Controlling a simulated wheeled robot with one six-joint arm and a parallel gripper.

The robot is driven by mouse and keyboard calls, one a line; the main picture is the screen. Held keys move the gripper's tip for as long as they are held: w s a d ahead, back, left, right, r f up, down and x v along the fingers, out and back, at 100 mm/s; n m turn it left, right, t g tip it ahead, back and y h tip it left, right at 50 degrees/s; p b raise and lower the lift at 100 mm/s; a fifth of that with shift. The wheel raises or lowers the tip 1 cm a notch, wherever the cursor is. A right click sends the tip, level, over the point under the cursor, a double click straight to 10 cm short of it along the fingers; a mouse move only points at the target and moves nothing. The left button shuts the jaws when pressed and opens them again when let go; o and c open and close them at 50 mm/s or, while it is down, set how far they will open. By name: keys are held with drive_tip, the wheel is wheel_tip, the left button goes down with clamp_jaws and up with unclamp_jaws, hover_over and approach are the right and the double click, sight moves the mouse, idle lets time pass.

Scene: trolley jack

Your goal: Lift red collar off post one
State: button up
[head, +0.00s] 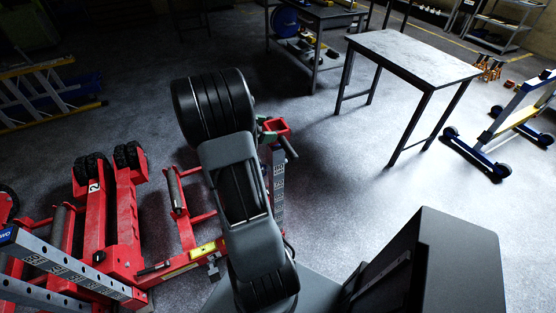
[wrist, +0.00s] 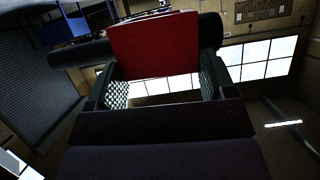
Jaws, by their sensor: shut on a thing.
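The red collar (head: 276,124) is a square, open-centred red piece near the middle of the head view. In the wrist view it is a broad red face (wrist: 155,45) between the two finger pads. My gripper (wrist: 163,88) is shut on it, with textured pads at its left and right sides. A grey post with holes (head: 279,185) stands just below the collar in the head view. My arm hides part of the post and most of the gripper. I cannot tell whether the collar is still around the post or clear of its top.
A red trolley jack (head: 122,215) with black wheels fills the lower left, beside grey perforated beams (head: 65,268). A bare metal table (head: 412,52) stands at upper right. A blue-and-silver stand (head: 510,125) is at far right. Floor between my arm and the table is clear.

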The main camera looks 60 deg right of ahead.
drive_tip(key=shift+r+p, duration=2.35)
